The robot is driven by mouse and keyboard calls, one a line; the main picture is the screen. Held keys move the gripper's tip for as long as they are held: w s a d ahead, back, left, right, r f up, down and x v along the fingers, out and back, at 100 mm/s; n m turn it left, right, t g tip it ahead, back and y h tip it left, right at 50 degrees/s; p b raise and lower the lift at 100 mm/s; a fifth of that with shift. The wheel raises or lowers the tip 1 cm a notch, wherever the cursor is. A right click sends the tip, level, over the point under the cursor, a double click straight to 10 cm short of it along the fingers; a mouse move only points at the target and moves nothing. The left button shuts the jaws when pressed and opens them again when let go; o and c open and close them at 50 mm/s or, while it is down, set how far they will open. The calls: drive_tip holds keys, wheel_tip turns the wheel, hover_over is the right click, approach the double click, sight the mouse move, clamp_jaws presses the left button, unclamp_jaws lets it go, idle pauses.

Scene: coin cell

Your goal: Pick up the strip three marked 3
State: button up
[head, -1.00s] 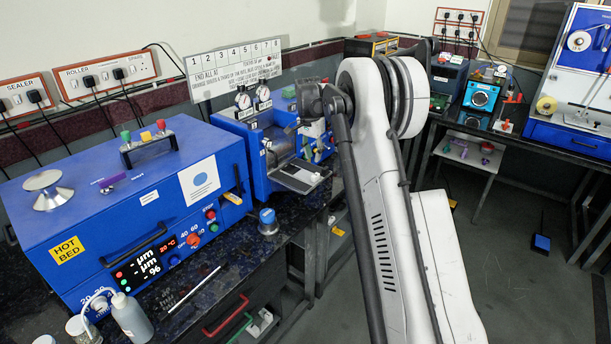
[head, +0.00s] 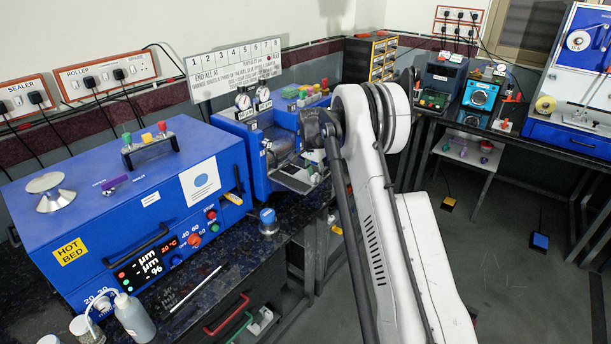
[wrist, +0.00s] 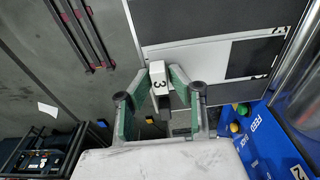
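The white tag marked 3 (wrist: 159,74) is at the middle of the wrist view, with a narrow dark part below it. It lies between the fingertips of my gripper (wrist: 160,86). The green finger pads stand on either side of it, spread apart, with what looks like a slight gap; contact is hard to judge. In the head view my arm hides the gripper and the strip.
A grey plate with black and white patches (wrist: 218,58) lies beyond the tag. A blue machine (wrist: 262,135) with green and yellow knobs is close on the right. In the head view, the blue hot bed box (head: 130,210) stands left of my arm.

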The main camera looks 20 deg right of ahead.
clamp_jaws()
